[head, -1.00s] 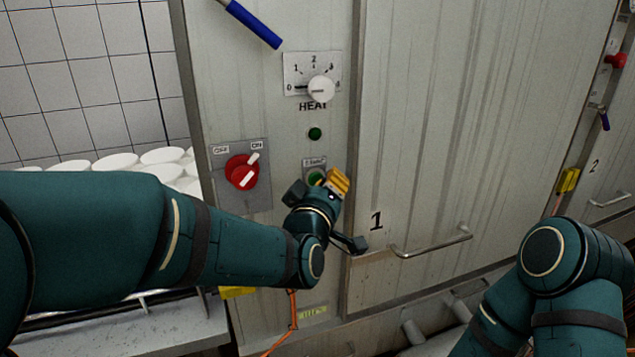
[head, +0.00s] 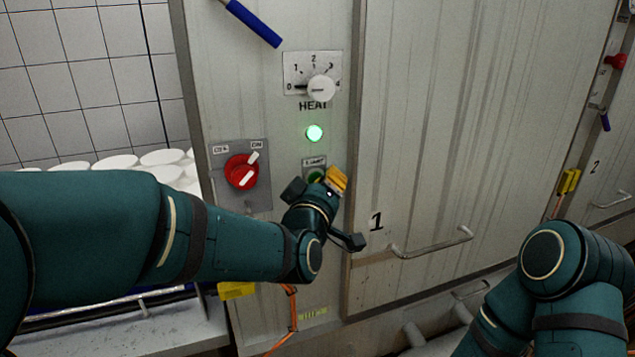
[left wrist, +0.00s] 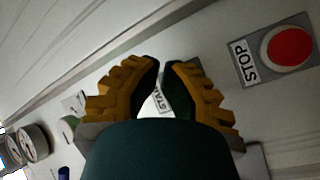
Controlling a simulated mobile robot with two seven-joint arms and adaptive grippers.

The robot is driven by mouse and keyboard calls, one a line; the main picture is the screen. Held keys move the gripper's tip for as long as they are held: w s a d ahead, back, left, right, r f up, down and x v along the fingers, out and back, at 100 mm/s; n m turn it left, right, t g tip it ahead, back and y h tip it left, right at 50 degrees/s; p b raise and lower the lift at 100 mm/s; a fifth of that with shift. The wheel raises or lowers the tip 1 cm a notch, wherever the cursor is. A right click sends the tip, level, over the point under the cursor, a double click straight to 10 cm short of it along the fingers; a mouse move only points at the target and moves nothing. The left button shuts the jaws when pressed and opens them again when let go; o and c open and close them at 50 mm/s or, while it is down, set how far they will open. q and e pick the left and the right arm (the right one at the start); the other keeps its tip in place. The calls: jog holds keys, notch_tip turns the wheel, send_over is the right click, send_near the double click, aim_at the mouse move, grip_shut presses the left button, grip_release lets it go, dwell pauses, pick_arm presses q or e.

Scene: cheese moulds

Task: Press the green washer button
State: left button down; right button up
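The green washer button (head: 315,176) sits under a START label on the grey cabinet front, partly covered by my left gripper in the head view. My left gripper (head: 337,180) is at the button, its yellow fingers against or very close to the panel; actual contact is hidden. In the left wrist view the left gripper (left wrist: 161,66) has its two fingertips nearly together, with nothing held between them. The green lamp (head: 314,133) above the button is lit. My right gripper is out of view.
A red OFF/ON switch (head: 241,172) is left of the button, and the HEAT dial (head: 320,88) above. A red STOP button (left wrist: 290,47) is beside the fingers in the left wrist view. A door handle (head: 432,243) juts out at right. White moulds (head: 115,161) stand at left.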

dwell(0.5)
pick_arm(q)
jog(key=shift+s+d, duration=0.25)
jog(key=shift+s, duration=0.5)
jog(key=s, duration=0.1)
jog(key=s+d, duration=0.1)
jog(key=s, duration=0.1)
jog(key=s+d, duration=0.1)
jog(key=shift+s, duration=0.35)
dwell(0.4)
